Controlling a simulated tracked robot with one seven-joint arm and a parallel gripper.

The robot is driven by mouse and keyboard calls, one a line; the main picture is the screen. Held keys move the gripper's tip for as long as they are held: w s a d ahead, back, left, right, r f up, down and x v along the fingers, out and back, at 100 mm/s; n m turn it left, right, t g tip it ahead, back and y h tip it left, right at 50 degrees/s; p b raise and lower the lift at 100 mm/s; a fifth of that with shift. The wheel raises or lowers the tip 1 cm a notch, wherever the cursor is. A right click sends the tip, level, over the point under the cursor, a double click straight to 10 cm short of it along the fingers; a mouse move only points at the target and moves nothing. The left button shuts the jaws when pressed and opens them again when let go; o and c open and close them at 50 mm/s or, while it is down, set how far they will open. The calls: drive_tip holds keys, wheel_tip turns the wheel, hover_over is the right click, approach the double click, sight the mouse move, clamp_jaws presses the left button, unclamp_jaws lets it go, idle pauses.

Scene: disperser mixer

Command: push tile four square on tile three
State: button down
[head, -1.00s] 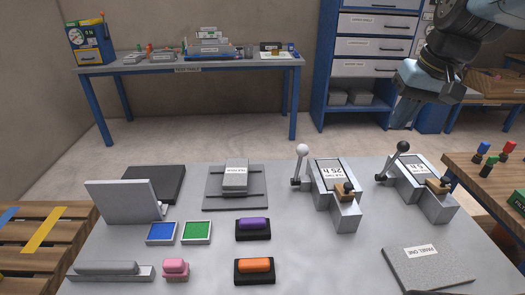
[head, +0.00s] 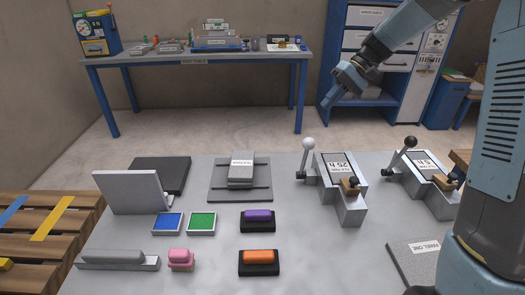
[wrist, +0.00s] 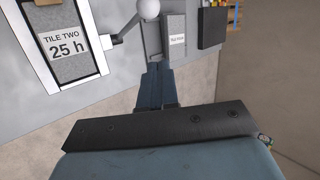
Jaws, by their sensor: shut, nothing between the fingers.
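A small stack of grey tiles (head: 241,172) sits on a flat grey plate with low rails (head: 260,194), at the back middle of the table. The top tile has a white label too small to read surely, and appears slightly offset from the one below. A labelled grey tile (wrist: 176,52) shows near the top of the wrist view, past my fingertips. My gripper (head: 327,102) is shut and empty. It hangs in the air, behind and right of the stack in the head view. In the wrist view its closed fingers (wrist: 157,72) point toward the labelled tile, apart from it.
A lever fixture (head: 338,188) holding a tile marked "TILE TWO 25 h" (wrist: 65,45) stands right of the stack; its white-knobbed lever (head: 308,145) is upright. A second lever fixture (head: 425,180) stands further right. A black slab (head: 165,172) and ink pads lie left.

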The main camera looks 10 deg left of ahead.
drive_tip(key=w+a+f+n+g+y, duration=0.1)
drive_tip(key=w+a+f+g+y, duration=0.2)
drive_tip(key=w+a+f, duration=0.55)
drive_tip(key=n+g+y, duration=0.1)
drive_tip(key=g+y, duration=0.1)
drive_tip(key=y, duration=0.3)
approach(260, 161)
drive_tip(key=w+r, duration=0.3)
drive_tip(key=w, duration=0.3)
drive_tip(key=shift+g, duration=0.3)
drive_tip(key=x, duration=0.8)
drive_tip(key=shift+s+a+r, duration=0.2)
drive_tip(key=shift+s+a, duration=0.05)
drive_tip(key=shift+s, duration=0.1)
drive_tip(key=s, duration=0.3)
drive_tip(key=shift+a, duration=0.4)
drive_tip(key=shift+s+a, duration=0.1)
drive_tip(key=shift+s, duration=0.35)
drive_tip(key=shift+s+a, duration=0.25)
drive_tip(key=shift+s, duration=0.8)
